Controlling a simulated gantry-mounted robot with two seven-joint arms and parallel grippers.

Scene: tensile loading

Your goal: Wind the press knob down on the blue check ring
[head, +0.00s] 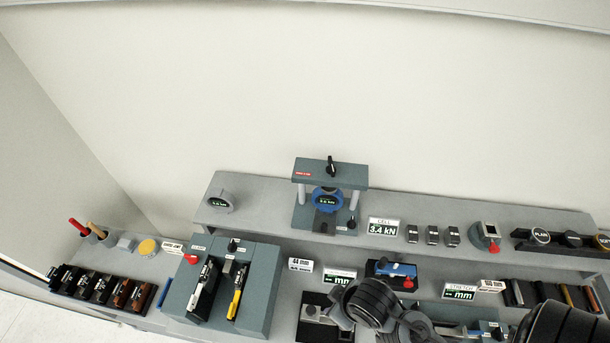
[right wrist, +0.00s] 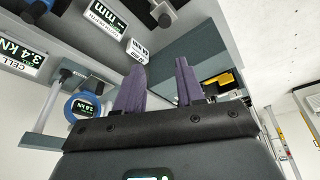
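The press (head: 345,178) stands on the back shelf, a grey frame with a top plate on posts. Its black knob (head: 331,165) rises from the top plate. The blue check ring (head: 316,199) sits upright under the plate, with a small lit readout in its middle. The ring also shows at the left of the right wrist view (right wrist: 70,104); the press knob cannot be made out there. My right gripper (right wrist: 160,72) has its two purple fingers apart with nothing between them, and it is clear of the press. My left gripper is in neither view.
The CELL display (head: 383,227) reads 3.4 kN right of the press. A grey gauge (head: 221,202) stands to its left. A grey block with clamps (head: 262,270) is at front left. My dark arm links cover part of the front shelf. The wall behind is bare.

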